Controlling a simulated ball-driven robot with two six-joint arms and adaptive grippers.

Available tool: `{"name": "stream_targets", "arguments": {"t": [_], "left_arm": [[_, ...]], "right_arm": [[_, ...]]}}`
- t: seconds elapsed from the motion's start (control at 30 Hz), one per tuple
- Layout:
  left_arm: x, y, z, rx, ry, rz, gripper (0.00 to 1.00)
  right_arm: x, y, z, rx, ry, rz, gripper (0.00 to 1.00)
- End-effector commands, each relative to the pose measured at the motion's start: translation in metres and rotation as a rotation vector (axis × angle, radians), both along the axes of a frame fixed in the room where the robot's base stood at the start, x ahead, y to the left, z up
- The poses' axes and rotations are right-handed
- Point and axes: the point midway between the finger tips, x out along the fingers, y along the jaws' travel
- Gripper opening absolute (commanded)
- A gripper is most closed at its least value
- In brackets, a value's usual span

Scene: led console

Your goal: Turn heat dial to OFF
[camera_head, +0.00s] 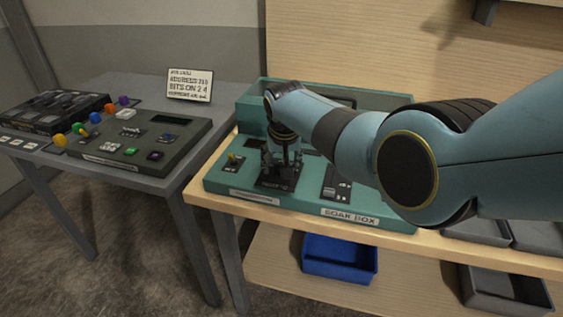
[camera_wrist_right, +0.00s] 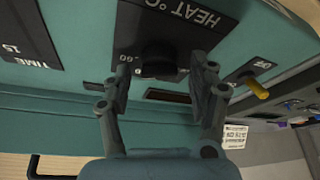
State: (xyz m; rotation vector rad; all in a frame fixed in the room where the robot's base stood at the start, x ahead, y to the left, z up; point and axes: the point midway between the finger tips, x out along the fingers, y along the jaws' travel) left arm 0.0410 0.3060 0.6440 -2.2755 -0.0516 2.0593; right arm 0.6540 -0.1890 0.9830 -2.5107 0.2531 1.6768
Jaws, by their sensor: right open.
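The heat dial (camera_wrist_right: 160,56) is a dark round knob on a black panel marked "HEAT °C" (camera_wrist_right: 190,18), seen in the right wrist view. My right gripper (camera_wrist_right: 162,72) is open, with one finger to each side of the dial and a gap visible on both sides. Contact cannot be told. In the head view my right gripper (camera_head: 282,160) points down over the teal soak box (camera_head: 225,184), and it hides the dial there. The dial's pointer is too dark to read. My left gripper is not in view.
A yellow-tipped toggle (camera_wrist_right: 257,90) stands beside the heat panel. A "TIME" panel (camera_wrist_right: 25,40) lies on its other side. A dark console (camera_head: 120,160) with coloured knobs and a sign card (camera_head: 190,85) stand on the grey table at left. A blue bin (camera_head: 340,258) sits below.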

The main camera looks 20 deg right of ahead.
Motion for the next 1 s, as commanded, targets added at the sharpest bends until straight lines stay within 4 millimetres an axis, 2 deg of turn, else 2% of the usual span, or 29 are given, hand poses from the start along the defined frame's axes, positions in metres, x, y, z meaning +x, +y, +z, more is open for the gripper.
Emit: {"name": "stream_targets", "arguments": {"t": [0.13,0.53,0.77,1.0], "left_arm": [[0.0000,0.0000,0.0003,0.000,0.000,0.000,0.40],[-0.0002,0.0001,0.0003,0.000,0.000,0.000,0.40],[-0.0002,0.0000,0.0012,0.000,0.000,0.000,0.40],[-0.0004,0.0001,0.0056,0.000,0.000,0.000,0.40]], "right_arm": [[-0.0002,-0.0003,0.0003,0.000,0.000,0.000,0.58],[-0.0004,-0.0002,0.0001,-0.001,0.001,0.000,0.06],[-0.0006,-0.0003,0.0002,0.000,0.001,0.013,0.04],[-0.0010,-0.0017,0.0006,-0.001,0.002,0.110,0.04]]}}
